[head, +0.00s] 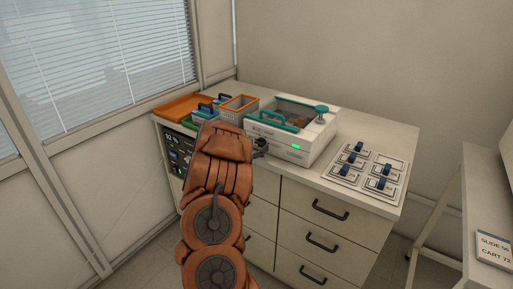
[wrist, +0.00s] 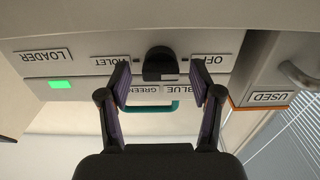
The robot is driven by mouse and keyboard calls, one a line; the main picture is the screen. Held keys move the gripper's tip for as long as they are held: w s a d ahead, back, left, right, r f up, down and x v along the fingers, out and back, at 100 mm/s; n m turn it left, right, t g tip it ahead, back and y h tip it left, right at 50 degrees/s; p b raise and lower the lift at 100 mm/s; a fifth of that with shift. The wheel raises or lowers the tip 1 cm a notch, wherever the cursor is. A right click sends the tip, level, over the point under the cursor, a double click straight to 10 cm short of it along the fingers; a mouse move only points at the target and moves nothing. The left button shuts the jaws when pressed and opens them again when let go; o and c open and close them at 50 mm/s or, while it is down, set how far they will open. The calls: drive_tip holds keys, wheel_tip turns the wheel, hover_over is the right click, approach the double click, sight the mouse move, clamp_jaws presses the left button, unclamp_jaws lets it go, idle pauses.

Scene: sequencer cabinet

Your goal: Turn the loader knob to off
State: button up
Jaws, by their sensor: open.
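The loader knob (wrist: 160,62) is a black knob on the pale front of the loader in the wrist view, which shows the place upside down. Labels around it read OFF (wrist: 212,62), VIOLET, GREEN and BLUE, partly hidden. I cannot tell which label it points to. My gripper (wrist: 164,85) is open, one purple-padded finger on each side of the knob in the picture; contact is not clear. In the head view the loader is a white box (head: 318,152) with a green light, and my gripper (head: 261,147) is at its front, hiding the knob.
The loader stands on a drawer cabinet (head: 262,205). To its left are an orange tray (head: 183,104), an orange basket (head: 238,107) and small bins with handles. To its right is a panel of several blue switches (head: 366,172). A USED label (wrist: 269,98) shows near the gripper.

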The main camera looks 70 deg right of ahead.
drive_tip(key=v, duration=1.2)
idle(0.6)
